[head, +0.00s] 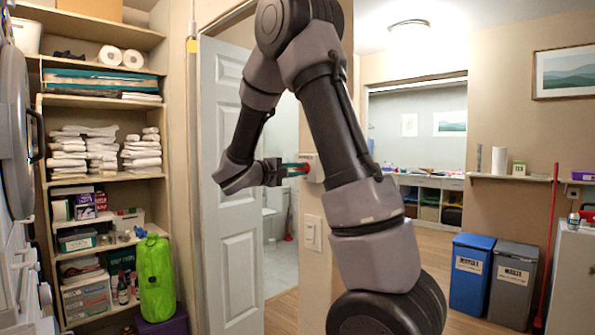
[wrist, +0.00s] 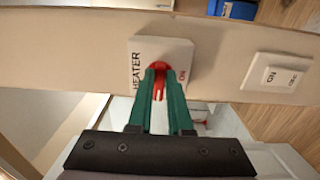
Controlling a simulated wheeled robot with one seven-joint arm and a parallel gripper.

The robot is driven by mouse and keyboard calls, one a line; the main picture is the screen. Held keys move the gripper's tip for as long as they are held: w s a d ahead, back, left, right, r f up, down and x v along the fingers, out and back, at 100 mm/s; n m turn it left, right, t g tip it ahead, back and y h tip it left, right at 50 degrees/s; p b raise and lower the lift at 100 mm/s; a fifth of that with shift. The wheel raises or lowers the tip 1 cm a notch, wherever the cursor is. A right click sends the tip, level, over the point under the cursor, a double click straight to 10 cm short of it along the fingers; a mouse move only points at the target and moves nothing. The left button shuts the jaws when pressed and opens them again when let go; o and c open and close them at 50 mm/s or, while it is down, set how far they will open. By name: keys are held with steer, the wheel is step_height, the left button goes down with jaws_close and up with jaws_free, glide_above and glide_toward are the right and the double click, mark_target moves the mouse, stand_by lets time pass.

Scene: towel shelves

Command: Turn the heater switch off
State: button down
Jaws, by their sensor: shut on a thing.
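The heater switch is a white plate (wrist: 150,48) marked HEATER, with a red lever (wrist: 159,88) and a red ON label at one edge. The plate also shows on the wall end in the head view (head: 319,170), partly behind my arm. My gripper (wrist: 160,73) has green fingers closed around the red lever, close to the plate. In the head view my gripper (head: 300,168) reaches the switch from the left, with a bit of red at its tips. The lever's exact position is partly hidden by the fingers.
A second white switch (wrist: 277,78) sits on the same wall beside the heater plate, below it in the head view (head: 311,233). A grey-white door (head: 225,235) stands open left of the wall. Towel shelves (head: 105,178) are at the left; blue (head: 470,275) and grey bins (head: 512,285) stand right.

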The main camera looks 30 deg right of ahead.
steer(key=shift+f, duration=0.1)
steer(key=c, duration=0.8)
jaws_free()
steer(key=shift+c, duration=0.2)
steer(key=v, duration=1.1)
